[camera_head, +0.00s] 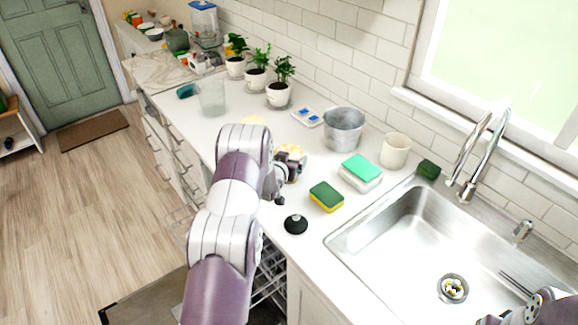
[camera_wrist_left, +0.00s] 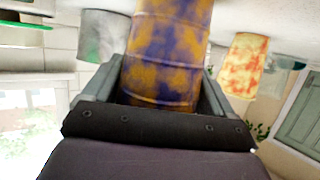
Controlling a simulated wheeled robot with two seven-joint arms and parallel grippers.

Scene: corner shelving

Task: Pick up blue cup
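A cup with a mottled blue and yellow-orange surface (camera_wrist_left: 170,50) stands between the two fingers of my left gripper (camera_wrist_left: 163,85) in the left wrist view. The fingers lie close along both sides of it; I cannot tell whether they press on it. In the head view my left gripper (camera_head: 283,172) is at the counter, with the cup's pale orange top (camera_head: 291,152) showing just beyond it and the rest hidden.
A metal bucket (camera_head: 343,130), a sponge on a white block (camera_head: 361,169), a green-yellow sponge (camera_head: 326,196) and a black knob-like object (camera_head: 296,224) lie nearby. A red-yellow cup (camera_wrist_left: 245,65) stands beside. The sink (camera_head: 400,260) is at right, potted plants (camera_head: 279,90) behind.

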